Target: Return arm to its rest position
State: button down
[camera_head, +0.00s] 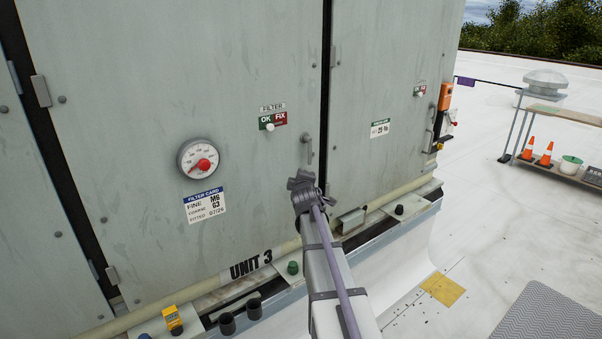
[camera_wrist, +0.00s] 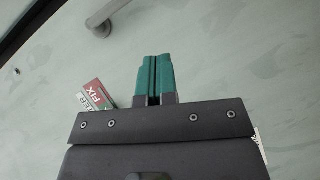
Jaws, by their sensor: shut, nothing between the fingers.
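My gripper (camera_wrist: 153,78) shows in the wrist view with its two green fingers together and nothing between them. In the head view my arm reaches up from the bottom toward the cabinet (camera_head: 240,80), and its dark end is just below a door handle (camera_head: 308,150). The fingers are hidden there behind the wrist. In the wrist view a door handle (camera_wrist: 97,22) is above and left of the fingers, apart from them. The filter OK/FIX sign (camera_head: 272,119) is left of the handle; it also shows in the wrist view (camera_wrist: 98,95).
A round gauge (camera_head: 199,159) and a filter card (camera_head: 204,205) are on the left door. A ledge with a yellow device (camera_head: 173,320) and dark cups (camera_head: 227,323) runs below. Open white roof lies right, with a shelf (camera_head: 560,172) holding orange cones (camera_head: 545,155) beyond.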

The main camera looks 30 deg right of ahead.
jog(key=shift+s+a, duration=0.3)
jog(key=shift+s, duration=0.15)
jog(key=s+a+f+m+g+y, duration=0.3)
jog(key=s+a+f+m+g, duration=0.55)
jog(key=s+f, duration=0.3)
jog(key=s+a+f+g+y, duration=0.1)
jog(key=s+a+g+y, duration=0.1)
jog(key=s+a, duration=0.6)
jog(key=s+a+f+g+y, duration=0.1)
jog(key=s+a+g+y, duration=0.1)
jog(key=s+a, duration=0.7)
jog(key=a+g, duration=0.1)
jog(key=a, duration=0.5)
jog(key=shift+a+f+m, duration=0.25)
jog(key=shift+f+m, duration=0.1)
